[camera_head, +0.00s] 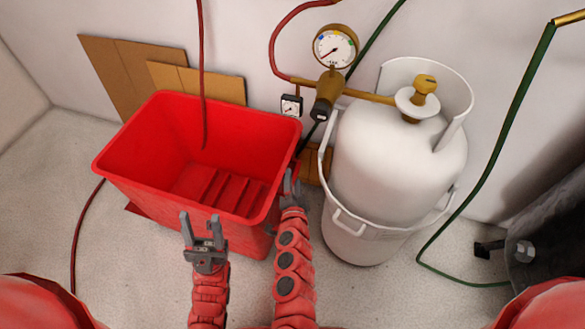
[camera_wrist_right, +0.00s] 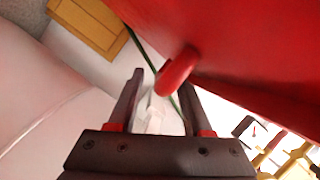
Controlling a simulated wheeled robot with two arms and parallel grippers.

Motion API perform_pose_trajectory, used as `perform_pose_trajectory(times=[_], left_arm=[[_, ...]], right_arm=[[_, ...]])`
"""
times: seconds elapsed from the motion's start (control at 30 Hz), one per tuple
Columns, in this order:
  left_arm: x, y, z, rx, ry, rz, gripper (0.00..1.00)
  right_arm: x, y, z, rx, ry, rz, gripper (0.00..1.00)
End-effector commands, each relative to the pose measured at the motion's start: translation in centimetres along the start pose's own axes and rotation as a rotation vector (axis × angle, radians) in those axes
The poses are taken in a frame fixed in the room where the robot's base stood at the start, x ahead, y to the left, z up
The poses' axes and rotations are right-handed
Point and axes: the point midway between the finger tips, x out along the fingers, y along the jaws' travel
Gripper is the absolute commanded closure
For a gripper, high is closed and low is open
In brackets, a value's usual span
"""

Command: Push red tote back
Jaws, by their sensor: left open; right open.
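The red tote (camera_head: 135,180) is an open, empty bin standing upright on the floor near the back wall, left of centre in the head view. My left gripper (camera_head: 200,226) is open and empty, in front of the tote's near wall. My right gripper (camera_head: 288,184) is at the tote's right side near its front corner, between the tote and the white tank. In the right wrist view the right gripper (camera_wrist_right: 158,95) is open. A red rounded tab of the tote (camera_wrist_right: 178,72) shows close to its fingers, and I cannot tell if they touch.
A white gas tank (camera_head: 390,165) stands close on the right, with a gauge (camera_head: 335,47) and brass valve (camera_head: 328,92) above. Cardboard sheets (camera_head: 125,70) lean on the wall behind the tote. Red hose (camera_head: 202,70) hangs into the tote. Green hose (camera_head: 490,150) is at right.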

Motion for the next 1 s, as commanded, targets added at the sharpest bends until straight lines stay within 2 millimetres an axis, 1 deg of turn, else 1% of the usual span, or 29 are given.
perform_pose_trajectory(times=[0.07,0.37,0.4,0.47,0.5,0.63,1.0], left_arm=[[-0.37,0.04,-0.02,0.001,0.003,0.004,0.5],[-0.3,0.02,-0.08,0.002,0.005,0.005,0.5],[-0.3,0.02,-0.08,0.002,0.005,0.005,0.5],[-0.3,0.02,-0.08,0.002,0.005,0.005,0.5],[-0.3,0.02,-0.08,0.002,0.005,0.005,0.5],[-0.29,0.02,-0.08,0.002,0.006,0.004,0.5],[-0.3,0.02,-0.08,0.002,0.006,0.004,0.5]], right_arm=[[0.18,0.28,0.11,0.0,0.001,0.0,0.5],[0.21,0.2,0.05,0.0,0.001,0.0,0.5],[0.21,0.2,0.05,0.0,0.001,0.0,0.58],[0.21,0.2,0.06,0.0,0.0,0.0,0.68],[0.21,0.2,0.06,0.0,0.0,0.0,0.76],[0.21,0.2,0.05,0.0,0.001,0.0,0.99],[0.2,0.22,0.06,-0.001,0.001,0.0,1.0]])
